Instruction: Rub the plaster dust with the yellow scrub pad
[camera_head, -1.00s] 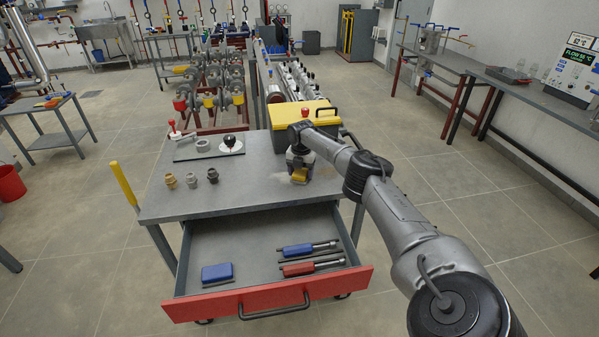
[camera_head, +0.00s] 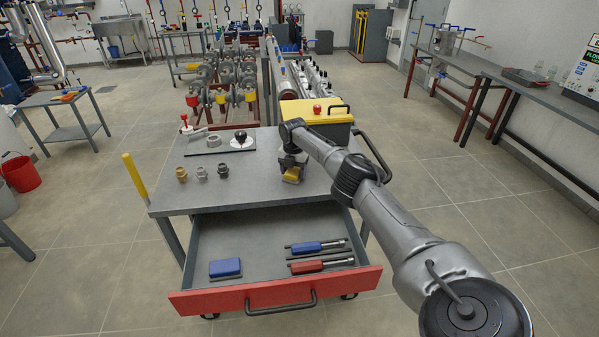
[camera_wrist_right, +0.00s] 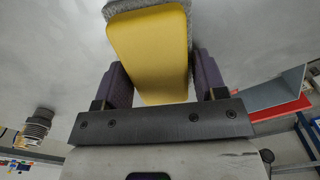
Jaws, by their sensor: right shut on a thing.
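My right gripper (camera_head: 291,168) is low over the right part of the trolley's grey top (camera_head: 250,178), in front of the yellow-lidded toolbox. It is shut on the yellow scrub pad (camera_head: 292,176). In the right wrist view the pad (camera_wrist_right: 150,45) sits between the two dark purple fingers, with a grey rough layer along its far edge. I cannot tell whether the pad touches the top. I cannot make out any plaster dust; the arm and pad may hide it. My left gripper is not in view.
The toolbox (camera_head: 315,112) stands behind the gripper. The red-fronted drawer (camera_head: 275,290) is open, holding a blue block (camera_head: 225,267) and two handled tools (camera_head: 320,247).

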